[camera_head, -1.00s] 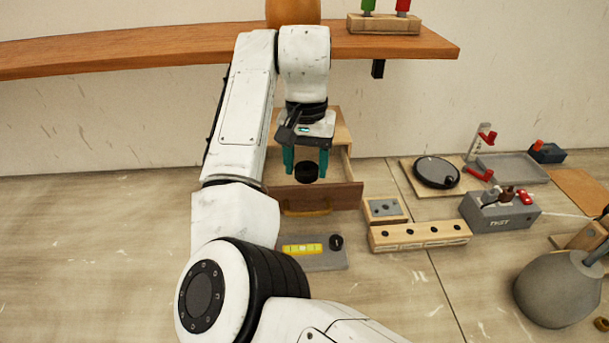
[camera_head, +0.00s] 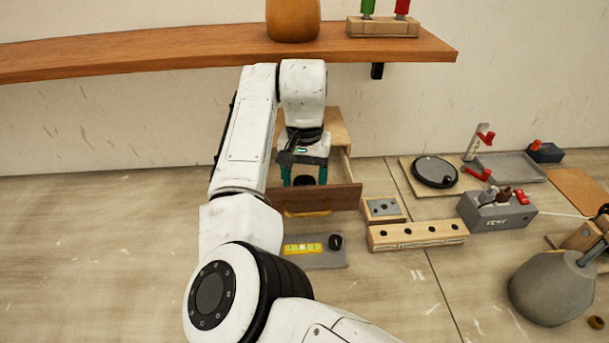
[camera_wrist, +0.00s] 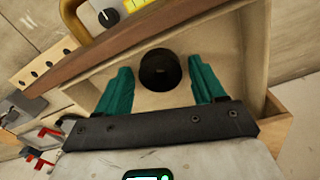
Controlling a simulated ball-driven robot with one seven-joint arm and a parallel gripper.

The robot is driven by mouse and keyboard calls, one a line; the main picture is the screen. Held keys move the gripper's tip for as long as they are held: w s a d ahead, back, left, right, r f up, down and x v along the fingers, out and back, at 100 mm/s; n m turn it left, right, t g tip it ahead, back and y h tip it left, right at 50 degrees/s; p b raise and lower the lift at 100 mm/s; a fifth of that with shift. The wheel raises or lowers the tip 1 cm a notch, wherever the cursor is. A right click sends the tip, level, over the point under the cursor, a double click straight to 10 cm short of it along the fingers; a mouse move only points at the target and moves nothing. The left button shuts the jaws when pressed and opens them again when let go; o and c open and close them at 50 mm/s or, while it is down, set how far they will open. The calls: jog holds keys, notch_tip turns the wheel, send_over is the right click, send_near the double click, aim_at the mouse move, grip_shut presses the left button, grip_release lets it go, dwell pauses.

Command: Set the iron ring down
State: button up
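The iron ring, a short black cylinder, shows in the wrist view (camera_wrist: 160,70) between my two teal fingertips, with a gap on each side. In the head view the ring (camera_head: 304,181) is low inside the open wooden drawer, partly hidden by the drawer's front (camera_head: 325,197). It appears to rest on the drawer's pale floor, though the contact is not clearly seen. My gripper (camera_head: 304,177) points down into the drawer and is open around the ring. The wrist view shows my gripper (camera_wrist: 162,85) astride the ring, touching it on neither side.
The drawer's walls (camera_wrist: 258,50) stand close around my gripper. A wooden shelf (camera_head: 180,55) with an orange vase (camera_head: 293,18) hangs above. In front lies a grey tray (camera_head: 325,260) with a yellow level. A block with holes (camera_head: 418,236) stands to the right.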

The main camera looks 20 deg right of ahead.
jog(key=shift+o, duration=1.1)
jog(key=shift+r, duration=0.1)
notch_tip(320, 180, up, 12)
jog(key=b, duration=0.1)
dwell(0.8)
